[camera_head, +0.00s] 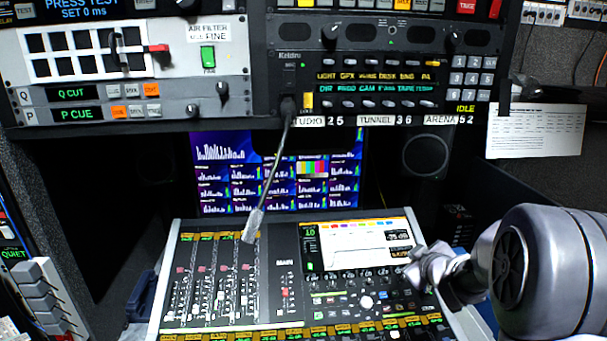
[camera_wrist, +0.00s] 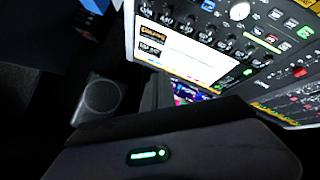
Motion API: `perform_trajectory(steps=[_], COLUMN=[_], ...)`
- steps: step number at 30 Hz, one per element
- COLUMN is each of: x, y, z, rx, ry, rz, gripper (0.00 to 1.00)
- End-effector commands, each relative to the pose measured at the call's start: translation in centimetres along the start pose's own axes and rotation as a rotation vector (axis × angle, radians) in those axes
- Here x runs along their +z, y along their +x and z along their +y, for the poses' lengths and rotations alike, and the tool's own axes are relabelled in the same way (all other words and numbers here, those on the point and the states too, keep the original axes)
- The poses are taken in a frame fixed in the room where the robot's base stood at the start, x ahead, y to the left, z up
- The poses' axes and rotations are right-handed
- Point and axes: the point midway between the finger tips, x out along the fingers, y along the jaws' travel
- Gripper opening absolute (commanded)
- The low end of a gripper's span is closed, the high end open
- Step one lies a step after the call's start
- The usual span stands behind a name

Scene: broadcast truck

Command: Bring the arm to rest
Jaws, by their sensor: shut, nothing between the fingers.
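My gripper (camera_head: 424,268) shows as a small silver shape at the end of my arm, at the right of the head view. It is shut and empty. It appears in front of the right side of the mixing console (camera_head: 283,277), near the console's screen. I cannot tell its exact height above the console. In the wrist view the console (camera_wrist: 210,50) appears tilted at the top right, with its screen and rows of knobs. The fingertips are not clearly visible in the wrist view.
A gooseneck microphone (camera_head: 270,180) hangs in front of the multi-picture monitor (camera_head: 215,170). A round speaker (camera_head: 425,155) is behind my arm and also shows in the wrist view (camera_wrist: 101,95). An equipment rack (camera_head: 380,65) spans the top. A paper sheet (camera_head: 535,130) hangs at right.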

Motion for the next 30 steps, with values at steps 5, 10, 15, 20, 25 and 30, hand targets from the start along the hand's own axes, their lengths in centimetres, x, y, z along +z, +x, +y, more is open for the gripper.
perform_trajectory(steps=[5,10,15,20,25,30], x=[-3.0,-1.0,0.6,0.9,0.9,0.9], y=[-16.1,-28.7,-35.0,-36.3,-36.2,-36.2], z=[-5.2,-15.5,-21.9,-23.2,-23.1,-23.0], rx=[-0.010,-0.175,-0.316,-0.347,-0.345,-0.343], ry=[0.462,0.833,1.002,1.034,1.032,1.031], rz=[-0.224,-0.397,-0.501,-0.528,-0.527,-0.526], gripper=[0.00,0.00,0.00,0.00,0.00,0.00])
